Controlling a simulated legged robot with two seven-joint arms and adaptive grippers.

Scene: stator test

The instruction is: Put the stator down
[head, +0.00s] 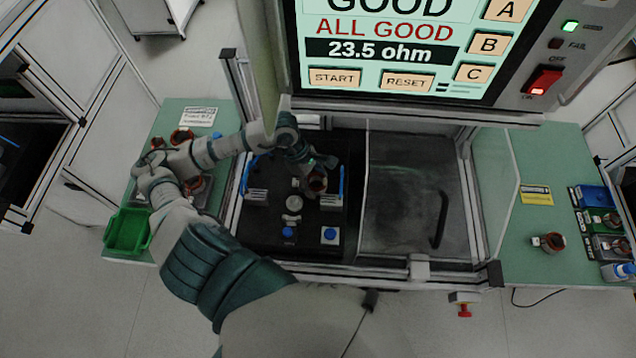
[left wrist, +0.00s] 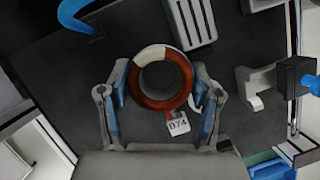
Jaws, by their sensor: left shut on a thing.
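The stator (left wrist: 186,72) is a ring, copper-brown on most of its rim and white on one part, with a white tag marked "874" (left wrist: 177,124). My left gripper (left wrist: 162,92) is shut on it, with one finger on each side of the ring in the left wrist view. In the head view the stator (head: 317,184) shows small at my left gripper (head: 312,172), over the black test plate (head: 265,228). I cannot tell whether the stator touches the plate. My right gripper is not in view.
The test screen (head: 385,50) reads "ALL GOOD" and 23.5 ohm. A clear door (head: 410,190) with a black handle stands right of the plate. The left table holds a green bin (head: 127,231); the right table (head: 515,265) holds another stator (head: 549,242) and has bare room.

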